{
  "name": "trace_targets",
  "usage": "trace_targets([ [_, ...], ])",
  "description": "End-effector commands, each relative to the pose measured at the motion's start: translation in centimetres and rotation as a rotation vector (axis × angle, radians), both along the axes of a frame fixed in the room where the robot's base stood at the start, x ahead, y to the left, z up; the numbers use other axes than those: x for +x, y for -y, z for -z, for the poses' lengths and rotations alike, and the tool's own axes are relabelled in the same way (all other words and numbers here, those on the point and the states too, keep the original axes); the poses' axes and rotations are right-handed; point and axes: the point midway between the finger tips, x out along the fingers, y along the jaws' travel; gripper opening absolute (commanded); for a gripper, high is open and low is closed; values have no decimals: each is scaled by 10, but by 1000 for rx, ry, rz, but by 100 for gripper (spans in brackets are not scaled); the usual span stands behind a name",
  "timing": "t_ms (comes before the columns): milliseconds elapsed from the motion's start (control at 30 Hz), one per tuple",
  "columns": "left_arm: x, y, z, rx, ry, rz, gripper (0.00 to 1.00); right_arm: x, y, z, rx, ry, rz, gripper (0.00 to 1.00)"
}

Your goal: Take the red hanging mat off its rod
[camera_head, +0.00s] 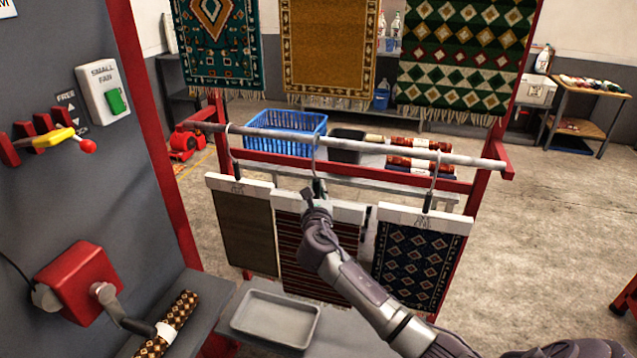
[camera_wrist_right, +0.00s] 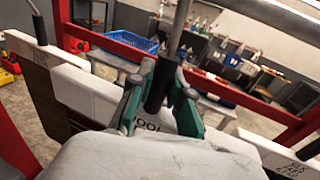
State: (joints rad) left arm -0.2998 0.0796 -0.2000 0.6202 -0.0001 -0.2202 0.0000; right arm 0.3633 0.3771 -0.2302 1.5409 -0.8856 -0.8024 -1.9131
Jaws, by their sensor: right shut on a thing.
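The red-striped mat (camera_head: 293,262) hangs in the middle of three small mats, from a white hanger bar (camera_head: 290,200) whose metal hook (camera_head: 316,152) is at the steel rod (camera_head: 385,149). My right gripper (camera_head: 318,190) is at the top of this bar, its arm covering part of the mat. In the right wrist view, the gripper's green fingers (camera_wrist_right: 161,95) are shut on the black sleeve (camera_wrist_right: 158,84) at the base of the hook. The hook's top still appears over the rod. My left gripper is not in view.
A brown mat (camera_head: 245,238) hangs to the left and a dark blue diamond mat (camera_head: 415,265) close to the right. Larger rugs hang behind, above. A grey tray (camera_head: 276,318) lies below. A red post (camera_head: 160,130) stands left; open floor (camera_head: 560,230) lies right.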

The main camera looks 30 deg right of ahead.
Motion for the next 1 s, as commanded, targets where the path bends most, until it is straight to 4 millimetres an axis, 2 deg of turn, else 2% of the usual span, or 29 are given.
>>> trace_targets([
  [1000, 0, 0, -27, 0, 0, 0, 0, -42, -49, -3, -1, 4, 0, 0],
])
